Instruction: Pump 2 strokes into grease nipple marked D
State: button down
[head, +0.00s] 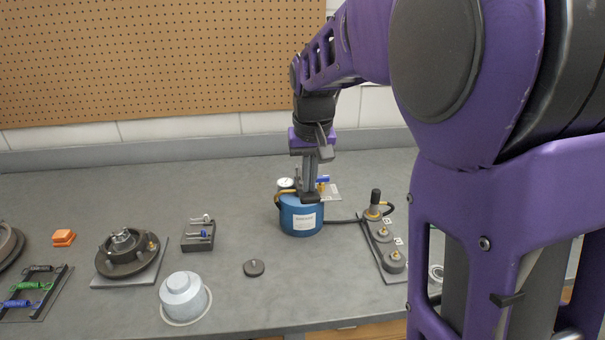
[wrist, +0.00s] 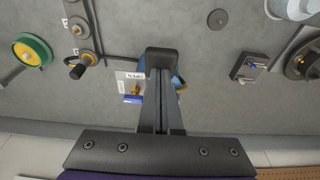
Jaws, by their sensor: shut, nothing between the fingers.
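A blue grease pump canister (head: 301,220) with a white label stands on the bench, with a round gauge (head: 285,183) on its upper left. My gripper (head: 310,196) is shut and empty, pointing down at the canister's top; I cannot tell whether it touches. In the wrist view the shut fingers (wrist: 161,60) hide most of the canister. A black hose runs right to a plate (head: 388,262) with several round fittings and small tags too small to read. A dark upright coupler (head: 375,203) stands on the plate's far fitting; it also shows in the wrist view (wrist: 77,69). I cannot tell which is D.
A blue valve lever (wrist: 133,99) sits beside an OPEN label (wrist: 129,77) close to my fingers. Left on the bench are a dark clamp block (head: 197,236), a flanged hub (head: 127,252), a silver cap (head: 184,298) and a dark knob (head: 254,268).

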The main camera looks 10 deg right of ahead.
aim_at(310, 200)
jog(key=shift+f, duration=0.1)
jog(key=shift+s+f+b, duration=0.15)
jog(key=shift+f+b, duration=0.7)
jog(key=shift+f, duration=0.3)
jog(key=shift+f+b, duration=0.75)
jog(key=shift+f, duration=0.4)
notch_tip(310, 200, up, 12)
jog(key=w+p, duration=0.1)
jog(key=p, duration=0.9)
jog(key=shift+r, duration=0.15)
